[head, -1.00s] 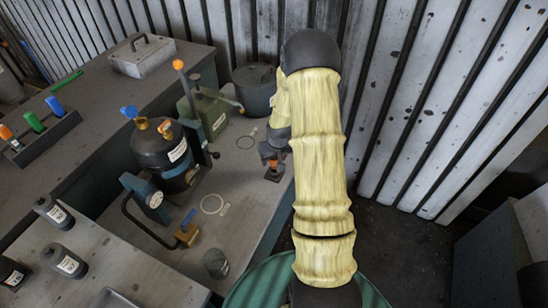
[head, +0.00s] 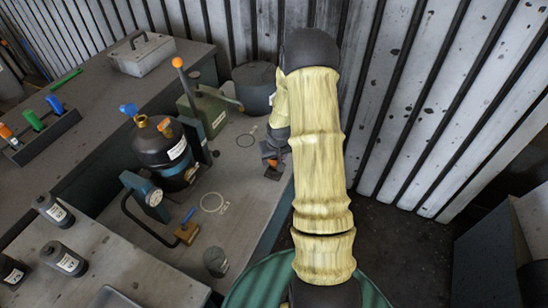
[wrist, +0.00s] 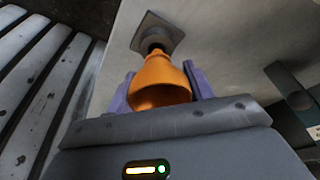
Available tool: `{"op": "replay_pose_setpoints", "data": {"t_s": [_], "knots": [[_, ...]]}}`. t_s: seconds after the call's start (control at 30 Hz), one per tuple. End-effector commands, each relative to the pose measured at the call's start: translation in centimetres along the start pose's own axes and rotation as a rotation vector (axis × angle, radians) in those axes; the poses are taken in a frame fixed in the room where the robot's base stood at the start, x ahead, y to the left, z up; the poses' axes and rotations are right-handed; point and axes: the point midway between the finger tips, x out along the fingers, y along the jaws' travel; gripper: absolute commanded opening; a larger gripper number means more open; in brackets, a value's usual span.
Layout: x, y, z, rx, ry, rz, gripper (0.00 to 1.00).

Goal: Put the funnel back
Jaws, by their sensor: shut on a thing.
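The orange funnel (wrist: 158,82) sits between the two purple fingers of my gripper (wrist: 160,92) in the wrist view, with its wide mouth towards the camera. Its narrow end points at a dark round holder on a square plate (wrist: 157,36). The funnel's tip overlaps the holder; I cannot tell whether it is inside or just above it. In the head view a little of the funnel (head: 271,162) shows beside my gripper (head: 268,152), over the small dark stand (head: 275,174). My arm hides part of this.
A dark round pot (head: 255,88) stands behind the gripper. A green box with an orange-tipped lever (head: 200,112) and a black tank (head: 162,150) stand to the left. Thin rings (head: 212,202) lie on the grey bench. The ribbed wall is close behind my arm.

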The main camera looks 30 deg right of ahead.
Motion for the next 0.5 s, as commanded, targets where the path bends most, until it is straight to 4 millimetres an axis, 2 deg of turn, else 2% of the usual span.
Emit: {"op": "replay_pose_setpoints", "data": {"t_s": [0.5], "knots": [[0.39,0.0,0.1,0.001,0.0,0.0,0.4]]}}
